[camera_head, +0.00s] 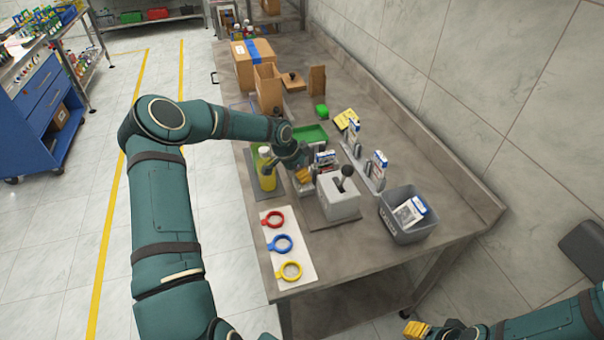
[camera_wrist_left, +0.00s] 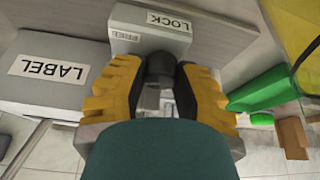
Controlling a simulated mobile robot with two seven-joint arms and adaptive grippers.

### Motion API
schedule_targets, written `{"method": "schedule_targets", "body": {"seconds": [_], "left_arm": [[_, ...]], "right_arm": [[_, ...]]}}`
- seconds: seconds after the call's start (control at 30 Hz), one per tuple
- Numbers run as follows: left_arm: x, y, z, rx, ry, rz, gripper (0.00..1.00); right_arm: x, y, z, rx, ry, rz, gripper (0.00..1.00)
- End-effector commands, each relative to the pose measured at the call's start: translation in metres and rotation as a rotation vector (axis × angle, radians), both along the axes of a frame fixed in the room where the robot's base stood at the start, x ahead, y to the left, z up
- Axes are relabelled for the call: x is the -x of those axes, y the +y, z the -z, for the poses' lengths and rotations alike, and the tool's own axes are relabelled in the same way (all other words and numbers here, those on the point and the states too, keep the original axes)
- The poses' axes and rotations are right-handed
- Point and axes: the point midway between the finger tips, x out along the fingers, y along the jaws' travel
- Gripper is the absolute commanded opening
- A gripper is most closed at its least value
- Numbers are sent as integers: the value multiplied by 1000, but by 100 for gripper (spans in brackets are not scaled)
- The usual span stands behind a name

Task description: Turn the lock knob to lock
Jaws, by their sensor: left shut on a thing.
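The lock knob (camera_wrist_left: 160,68) is a dark round knob in the left wrist view. It sits between the yellow fingers of my left gripper (camera_wrist_left: 161,84), which is shut on it. Beyond the knob is a pale block (camera_wrist_left: 150,32) marked LOCK and FREE. In the head view my left gripper (camera_head: 304,174) is low over the bench, left of a grey box with a black lever (camera_head: 340,198); the knob is hidden there. I cannot tell the knob's turn angle. My right gripper (camera_head: 415,330) is at the bottom edge, partly cut off, away from the bench.
The grey box marked LABEL (camera_wrist_left: 52,72) stands close beside the left gripper. A yellow bottle (camera_head: 267,172) is just to its left. A white board (camera_head: 289,261) with red, blue and yellow rings lies in front. A grey bin (camera_head: 405,228) stands at the right.

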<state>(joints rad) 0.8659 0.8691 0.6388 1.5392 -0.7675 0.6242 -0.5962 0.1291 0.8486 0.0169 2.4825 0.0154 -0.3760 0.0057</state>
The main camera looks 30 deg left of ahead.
Motion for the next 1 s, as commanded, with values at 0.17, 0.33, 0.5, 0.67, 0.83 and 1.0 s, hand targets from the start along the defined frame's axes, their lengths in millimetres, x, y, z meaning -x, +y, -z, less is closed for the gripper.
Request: {"method": "schedule_targets", "body": {"seconds": [0.17,0.33,0.5,0.67,0.83,1.0], "left_arm": [[0,-1,3,-4,-2,-126,0],[0,-1,2,1,0,-193,0],[0,-1,1,2,0,-199,0],[0,-1,1,3,1,-198,46],[0,0,1,3,-1,-198,63],[0,0,0,2,-1,-198,63]], "right_arm": [[4,1,19,0,9,-5,47],[6,1,23,-2,14,-10,47],[6,1,22,-1,14,-11,47],[6,1,22,-2,14,-11,47],[6,1,22,-2,14,-11,47],[6,1,22,-2,13,-10,47]]}}
